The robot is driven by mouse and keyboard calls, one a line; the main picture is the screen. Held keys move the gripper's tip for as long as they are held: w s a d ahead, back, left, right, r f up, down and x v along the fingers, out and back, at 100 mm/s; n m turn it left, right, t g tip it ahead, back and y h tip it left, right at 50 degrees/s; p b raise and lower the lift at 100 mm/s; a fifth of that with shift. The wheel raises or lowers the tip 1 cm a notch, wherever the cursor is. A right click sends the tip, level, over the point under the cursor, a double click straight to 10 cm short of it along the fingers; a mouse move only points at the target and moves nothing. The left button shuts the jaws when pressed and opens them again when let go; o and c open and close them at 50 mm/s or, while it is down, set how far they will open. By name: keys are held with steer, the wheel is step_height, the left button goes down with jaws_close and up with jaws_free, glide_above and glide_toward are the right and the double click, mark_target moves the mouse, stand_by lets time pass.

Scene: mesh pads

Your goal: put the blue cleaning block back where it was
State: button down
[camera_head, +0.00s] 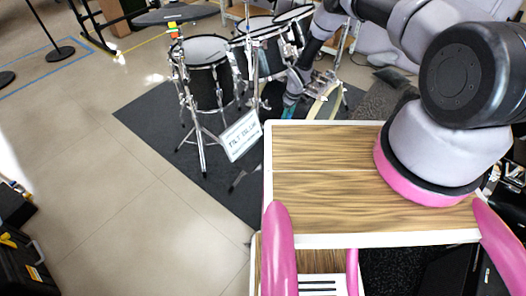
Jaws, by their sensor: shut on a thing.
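My arm reaches from the right over the wooden top and out toward the drum kit. My gripper (297,82) is at the far end of the arm, past the far left corner of the wooden top, small and pointing down. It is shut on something. A small blue patch at its tip looks like the blue cleaning block (290,100). The fingers and most of the block are too small to make out against the drum hardware. I cannot tell whether the block touches anything below.
The wood-grain top (330,150) with white edges is bare beside my arm. A drum kit (210,85) with metal stands and a white sign (241,136) stands on a dark mat (150,115). Black cases (22,260) lie at lower left. Tiled floor at left is mostly free.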

steer(key=s+a, duration=0.3)
steer(key=s, duration=0.1)
steer(key=s+a, duration=0.4)
steer(key=s, duration=0.1)
steer(key=s+a, duration=0.4)
steer(key=shift+s+a+f, duration=0.15)
steer(key=shift+s+f, duration=0.15)
steer(key=shift+f, duration=0.05)
steer(key=shift+s+a+f, duration=0.15)
steer(key=shift+f, duration=0.75)
steer(key=shift+s+a+f, duration=0.15)
steer(key=shift+f, duration=0.7)
steer(key=shift+f, duration=0.1)
steer(key=shift+f, duration=0.15)
steer(key=shift+c, duration=1.1)
jaws_free()
